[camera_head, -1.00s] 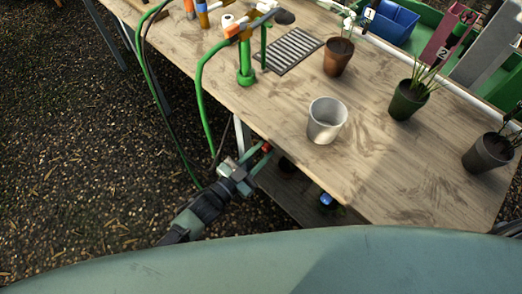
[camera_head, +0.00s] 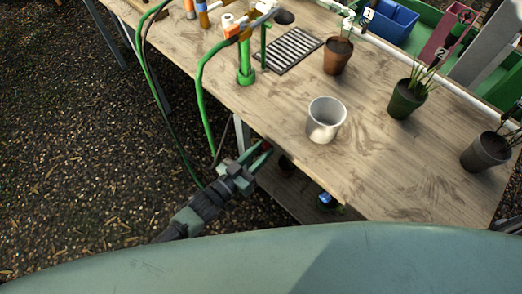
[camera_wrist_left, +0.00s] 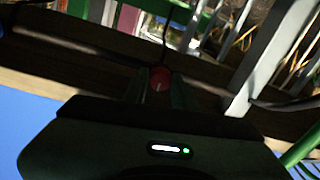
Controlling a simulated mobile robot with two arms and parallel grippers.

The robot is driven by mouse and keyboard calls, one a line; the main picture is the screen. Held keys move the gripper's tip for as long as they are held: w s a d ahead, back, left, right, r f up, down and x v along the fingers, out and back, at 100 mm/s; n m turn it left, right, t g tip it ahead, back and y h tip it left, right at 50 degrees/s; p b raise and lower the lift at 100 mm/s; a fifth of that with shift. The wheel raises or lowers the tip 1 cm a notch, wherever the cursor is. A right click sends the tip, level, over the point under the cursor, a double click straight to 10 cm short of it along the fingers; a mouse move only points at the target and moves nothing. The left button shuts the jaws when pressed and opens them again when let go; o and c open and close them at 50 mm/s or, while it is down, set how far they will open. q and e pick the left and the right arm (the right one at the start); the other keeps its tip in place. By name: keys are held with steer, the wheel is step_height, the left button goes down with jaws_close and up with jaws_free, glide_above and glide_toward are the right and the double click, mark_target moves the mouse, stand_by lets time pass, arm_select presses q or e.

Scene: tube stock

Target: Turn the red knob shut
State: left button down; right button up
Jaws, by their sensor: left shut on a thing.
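The red knob (camera_head: 267,146) sits under the near edge of the wooden table and is mostly hidden by my gripper in the head view. In the left wrist view the red knob (camera_wrist_left: 160,79) shows between the two green fingers. My left gripper (camera_head: 262,154) reaches in from the lower left, and its fingers are shut on the knob, one on each side. The left gripper also shows in the left wrist view (camera_wrist_left: 160,94). My right gripper is not in view.
The table (camera_head: 300,165) stands above my left fingers. A white pot (camera_head: 326,120) stands near its edge. A green hose (camera_head: 203,100) hangs left of the gripper, and a table leg (camera_head: 241,132) is close by. Planted pots, including a green one (camera_head: 406,100), stand further right.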

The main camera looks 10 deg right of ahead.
arm_select(q)
steer(key=shift+f, duration=0.15)
steer(key=c, duration=1.1)
jaws_free()
steer(key=v, duration=0.8)
steer(key=shift+b, duration=0.4)
